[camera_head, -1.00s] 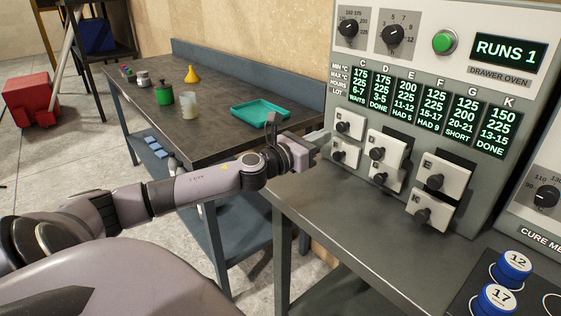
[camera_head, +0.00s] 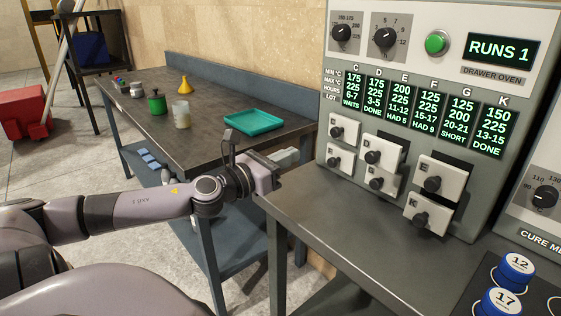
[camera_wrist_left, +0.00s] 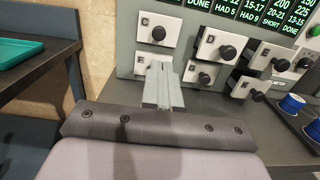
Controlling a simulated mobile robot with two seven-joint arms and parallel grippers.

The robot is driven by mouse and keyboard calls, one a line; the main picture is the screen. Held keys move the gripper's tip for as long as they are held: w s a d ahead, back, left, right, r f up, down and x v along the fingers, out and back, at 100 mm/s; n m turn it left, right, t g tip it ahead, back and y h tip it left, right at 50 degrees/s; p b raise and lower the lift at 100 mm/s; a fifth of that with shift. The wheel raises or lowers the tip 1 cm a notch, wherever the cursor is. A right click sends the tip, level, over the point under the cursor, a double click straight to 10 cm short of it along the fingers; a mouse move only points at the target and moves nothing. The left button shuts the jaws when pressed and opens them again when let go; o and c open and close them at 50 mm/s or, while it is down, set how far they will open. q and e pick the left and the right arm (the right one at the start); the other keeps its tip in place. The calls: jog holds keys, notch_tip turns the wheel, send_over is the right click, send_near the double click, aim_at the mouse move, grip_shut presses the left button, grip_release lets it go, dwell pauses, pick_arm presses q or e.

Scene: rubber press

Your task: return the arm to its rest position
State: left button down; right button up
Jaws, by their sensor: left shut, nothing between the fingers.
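My left gripper (camera_head: 287,156) is shut and empty. In the head view it points right, at the left edge of the grey oven table, to the left of the drawer oven (camera_head: 422,75) and apart from its drawers. In the left wrist view its closed fingers (camera_wrist_left: 164,85) show in the middle, pointing toward the oven's drawer fronts. My left arm (camera_head: 120,212) comes in from the left, in front of the dark side table. My right gripper is not in view.
A side table (camera_head: 200,143) behind my left arm holds a teal tray (camera_head: 254,121), a yellow funnel (camera_head: 184,87), a green pot (camera_head: 157,103) and a beaker (camera_head: 181,114). The oven table (camera_head: 340,235) is clear in front. Blue pucks (camera_head: 515,269) stand at the right.

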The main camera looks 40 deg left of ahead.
pick_arm(q)
jog(key=shift+s+a, duration=0.1)
jog(key=shift+s, duration=0.75)
